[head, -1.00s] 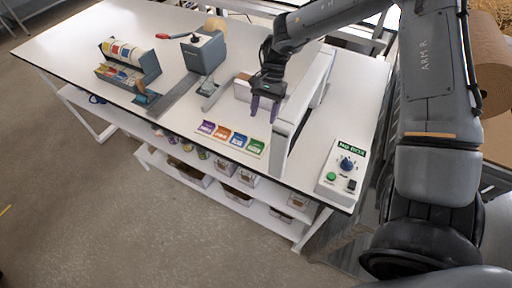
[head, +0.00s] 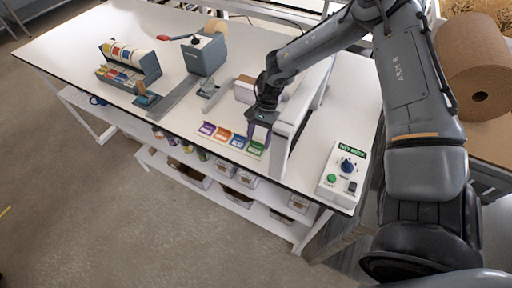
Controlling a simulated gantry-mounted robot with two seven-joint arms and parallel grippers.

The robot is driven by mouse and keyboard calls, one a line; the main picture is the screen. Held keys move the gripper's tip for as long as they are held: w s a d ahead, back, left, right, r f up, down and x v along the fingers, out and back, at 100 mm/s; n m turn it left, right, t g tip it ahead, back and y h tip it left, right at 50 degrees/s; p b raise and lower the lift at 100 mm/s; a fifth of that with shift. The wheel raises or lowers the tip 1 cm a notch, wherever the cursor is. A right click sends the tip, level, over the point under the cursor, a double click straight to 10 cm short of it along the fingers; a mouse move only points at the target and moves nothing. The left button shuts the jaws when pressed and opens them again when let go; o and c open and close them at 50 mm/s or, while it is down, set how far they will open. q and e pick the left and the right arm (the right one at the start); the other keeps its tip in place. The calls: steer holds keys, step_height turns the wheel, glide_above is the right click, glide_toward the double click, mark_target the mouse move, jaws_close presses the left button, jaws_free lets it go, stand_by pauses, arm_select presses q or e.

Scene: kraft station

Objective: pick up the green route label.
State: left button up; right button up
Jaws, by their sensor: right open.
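The green route label (head: 255,149) lies at the right end of a row of labels near the front edge of the white table. A blue label (head: 239,142), an orange label (head: 223,135) and a purple label (head: 207,129) lie to its left. I cannot tell whether the fingertips touch the label. My left gripper is not in view.
A white upright panel (head: 280,143) stands close to the right of the labels. A control box (head: 342,173) with a green button is at the table's right front corner. A grey dispenser (head: 203,54) and a rack of coloured rolls (head: 130,62) stand farther left.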

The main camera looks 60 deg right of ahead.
steer(key=shift+c, duration=0.2)
steer(key=c, duration=0.7)
steer(key=shift+c, duration=0.3)
